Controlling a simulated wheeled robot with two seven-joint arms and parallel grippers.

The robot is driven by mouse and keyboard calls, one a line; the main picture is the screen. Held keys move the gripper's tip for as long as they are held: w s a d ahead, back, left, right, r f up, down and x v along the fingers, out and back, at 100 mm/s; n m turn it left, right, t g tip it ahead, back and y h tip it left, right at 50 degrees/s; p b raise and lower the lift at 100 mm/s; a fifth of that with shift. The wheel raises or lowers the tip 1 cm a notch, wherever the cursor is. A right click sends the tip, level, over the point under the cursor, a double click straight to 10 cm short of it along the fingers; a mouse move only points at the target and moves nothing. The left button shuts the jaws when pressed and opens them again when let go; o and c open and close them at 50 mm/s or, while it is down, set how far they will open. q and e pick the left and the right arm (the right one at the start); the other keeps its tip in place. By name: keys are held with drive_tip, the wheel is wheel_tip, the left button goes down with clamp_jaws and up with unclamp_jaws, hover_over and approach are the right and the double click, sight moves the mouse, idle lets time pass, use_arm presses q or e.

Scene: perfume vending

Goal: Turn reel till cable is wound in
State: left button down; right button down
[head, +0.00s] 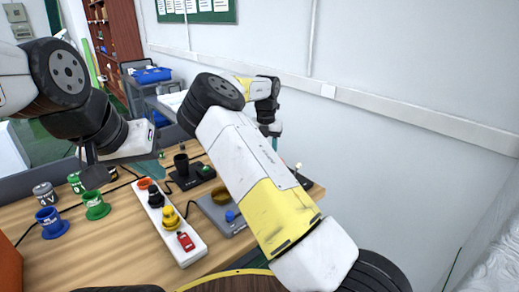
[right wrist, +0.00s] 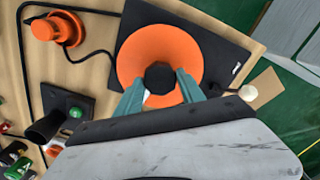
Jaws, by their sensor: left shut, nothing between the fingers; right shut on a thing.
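The reel is an orange disc (right wrist: 138,55) with a black centre knob (right wrist: 160,76), on a black base plate (right wrist: 205,40) in the right wrist view. My right gripper (right wrist: 160,92) has its teal fingers closed on the knob from both sides. A black cable (right wrist: 92,57) runs on the table left of the reel. At the reel's right a short dark lead ends at a small pale end piece (right wrist: 247,92). In the head view my right arm hides the reel. My left gripper (head: 95,176) is shut and empty, above the table's left part.
A white strip (head: 185,245) with black, yellow and red pieces lies on the wooden table. Blue and green cups (head: 52,224) stand at left. A grey box with a blue button (head: 230,216) is beside my right arm. A wall bounds the right side.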

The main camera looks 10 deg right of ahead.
drive_tip(key=shift+m, duration=0.8)
drive_tip(key=c, duration=0.7)
unclamp_jaws()
wheel_tip(320, 180, up, 6)
drive_tip(key=shift+d+r, duration=0.15)
drive_tip(key=shift+r, duration=0.7)
